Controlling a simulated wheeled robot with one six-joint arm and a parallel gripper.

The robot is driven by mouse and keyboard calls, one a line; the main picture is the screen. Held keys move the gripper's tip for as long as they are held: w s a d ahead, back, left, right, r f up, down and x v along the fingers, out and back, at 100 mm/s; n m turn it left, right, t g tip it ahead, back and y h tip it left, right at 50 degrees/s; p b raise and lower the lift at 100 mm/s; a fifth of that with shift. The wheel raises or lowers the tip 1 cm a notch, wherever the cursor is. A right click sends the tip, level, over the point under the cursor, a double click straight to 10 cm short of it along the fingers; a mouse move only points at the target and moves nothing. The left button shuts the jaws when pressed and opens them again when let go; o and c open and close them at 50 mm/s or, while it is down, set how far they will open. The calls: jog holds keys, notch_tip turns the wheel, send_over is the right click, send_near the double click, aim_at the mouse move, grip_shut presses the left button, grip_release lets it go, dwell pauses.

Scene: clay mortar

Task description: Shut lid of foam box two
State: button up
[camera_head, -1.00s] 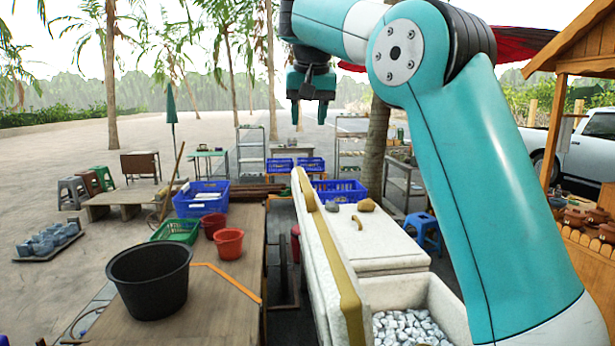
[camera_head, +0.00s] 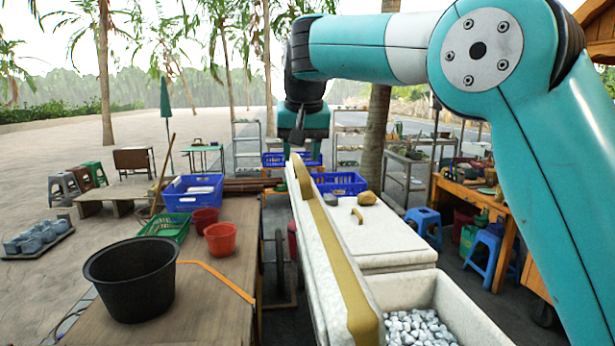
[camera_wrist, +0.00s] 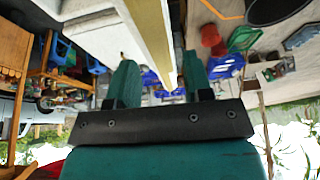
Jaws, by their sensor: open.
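An open white foam box (camera_head: 455,300) holding grey-white lumps stands at the bottom right in the head view. Its white lid (camera_head: 318,262) stands up steeply along the box's left side, with a tan strip along the edge. My gripper (camera_head: 302,148) points down at the lid's far end, its fingertips partly hidden. In the wrist view my gripper (camera_wrist: 160,82) is open, and the lid's cream edge (camera_wrist: 153,35) runs between the two fingers in the picture. I cannot tell whether either finger touches it.
A second foam box (camera_head: 385,245) with its lid down and a brown lump on top stands just beyond. A wooden table (camera_head: 215,300) with a black tub (camera_head: 132,280) and red buckets is on the left. Blue crates and a tree trunk stand farther back.

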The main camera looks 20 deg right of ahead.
jog(key=shift+b+x, duration=0.65)
jog(key=shift+x, duration=0.7)
jog(key=shift+d, duration=0.1)
jog(key=shift+c, duration=0.2)
grip_shut()
